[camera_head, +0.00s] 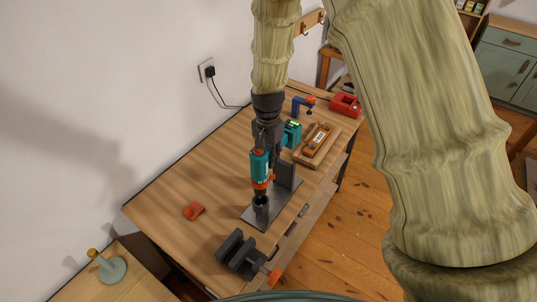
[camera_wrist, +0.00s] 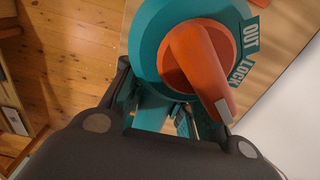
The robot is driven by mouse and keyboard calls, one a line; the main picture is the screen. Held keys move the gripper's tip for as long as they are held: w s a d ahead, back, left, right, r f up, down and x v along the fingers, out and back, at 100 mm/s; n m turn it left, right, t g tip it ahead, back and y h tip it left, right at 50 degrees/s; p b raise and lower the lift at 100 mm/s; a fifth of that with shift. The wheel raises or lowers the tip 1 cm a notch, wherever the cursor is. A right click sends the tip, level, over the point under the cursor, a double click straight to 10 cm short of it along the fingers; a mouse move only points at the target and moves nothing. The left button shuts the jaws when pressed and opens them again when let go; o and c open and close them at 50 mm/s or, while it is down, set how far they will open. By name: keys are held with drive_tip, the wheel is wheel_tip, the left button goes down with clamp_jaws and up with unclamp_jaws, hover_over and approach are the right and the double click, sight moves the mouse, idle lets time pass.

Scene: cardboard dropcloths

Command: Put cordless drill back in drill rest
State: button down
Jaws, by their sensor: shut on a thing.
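The teal and orange cordless drill (camera_head: 260,166) points nose down, with its teal battery end (camera_head: 292,133) to the upper right. My gripper (camera_head: 268,130) is shut on the drill from above. The drill rest is a dark grey base plate (camera_head: 258,217) with an upright block (camera_head: 285,174) and a round cup (camera_head: 261,204). The drill's nose is at the cup's mouth; I cannot tell whether it is inside. In the wrist view, a teal round part with an orange piece (camera_wrist: 200,65) fills the space beyond my gripper (camera_wrist: 180,115); the fingers are partly hidden.
A dark vise (camera_head: 238,252) stands at the bench's near end, and a small orange block (camera_head: 193,211) lies left of the rest. The bench's left side is mostly clear.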

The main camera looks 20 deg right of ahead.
sight(268, 148)
wheel_tip(268, 148, down, 9)
drive_tip(key=b, duration=0.4)
idle(3.4)
drive_tip(key=shift+w+r, duration=0.1)
drive_tip(key=shift+r, duration=0.05)
drive_tip(key=c, duration=1.1)
unclamp_jaws()
drive_tip(key=shift+o, duration=0.2)
wheel_tip(268, 148, up, 12)
drive_tip(key=shift+f, duration=0.1)
